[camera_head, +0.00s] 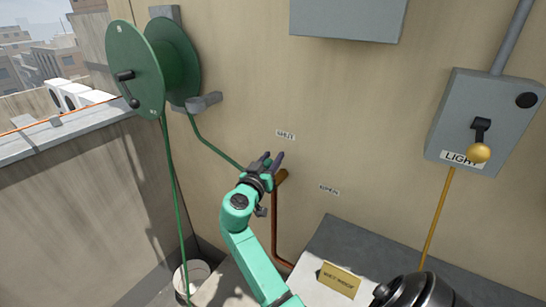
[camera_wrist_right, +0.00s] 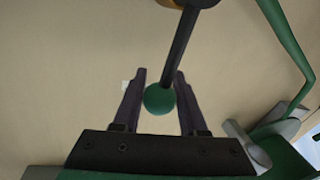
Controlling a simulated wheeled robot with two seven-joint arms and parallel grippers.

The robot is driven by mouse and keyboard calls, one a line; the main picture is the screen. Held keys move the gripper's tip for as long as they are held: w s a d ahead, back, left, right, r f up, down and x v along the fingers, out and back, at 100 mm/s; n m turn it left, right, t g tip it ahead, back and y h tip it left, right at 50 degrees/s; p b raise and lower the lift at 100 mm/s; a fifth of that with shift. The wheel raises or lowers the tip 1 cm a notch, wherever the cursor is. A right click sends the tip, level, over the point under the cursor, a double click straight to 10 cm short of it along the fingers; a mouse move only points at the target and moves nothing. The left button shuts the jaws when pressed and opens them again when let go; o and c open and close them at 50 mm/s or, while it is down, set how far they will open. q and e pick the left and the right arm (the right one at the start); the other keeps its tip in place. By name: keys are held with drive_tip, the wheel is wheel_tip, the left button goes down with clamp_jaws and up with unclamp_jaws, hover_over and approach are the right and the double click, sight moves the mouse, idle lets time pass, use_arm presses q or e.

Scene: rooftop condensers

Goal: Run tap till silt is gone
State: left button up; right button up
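The tap's brass body (camera_head: 281,176) is on the wall atop a copper pipe, partly hidden behind my right gripper (camera_head: 272,161). In the right wrist view, a dark lever with a green ball end (camera_wrist_right: 160,98) reaches between the fingers of my right gripper (camera_wrist_right: 160,76). The fingers are apart, one on each side of the ball, and I see no clear grip on it. A pale bucket (camera_head: 181,284) stands below the reel at lower left, with a green hose (camera_head: 174,190) hanging down to it. Water and silt cannot be made out. My left gripper is out of view.
A green hose reel (camera_head: 135,70) is mounted at upper left. A grey switch box (camera_head: 483,115) with a gold-knobbed lever is at right. A yellow sign (camera_head: 340,279) and a dark rounded object (camera_head: 420,292) are at the lower right. The wall between tap and switch box is mostly clear.

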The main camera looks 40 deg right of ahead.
drive_tip(key=shift+d, duration=0.1)
clamp_jaws()
idle(1.1)
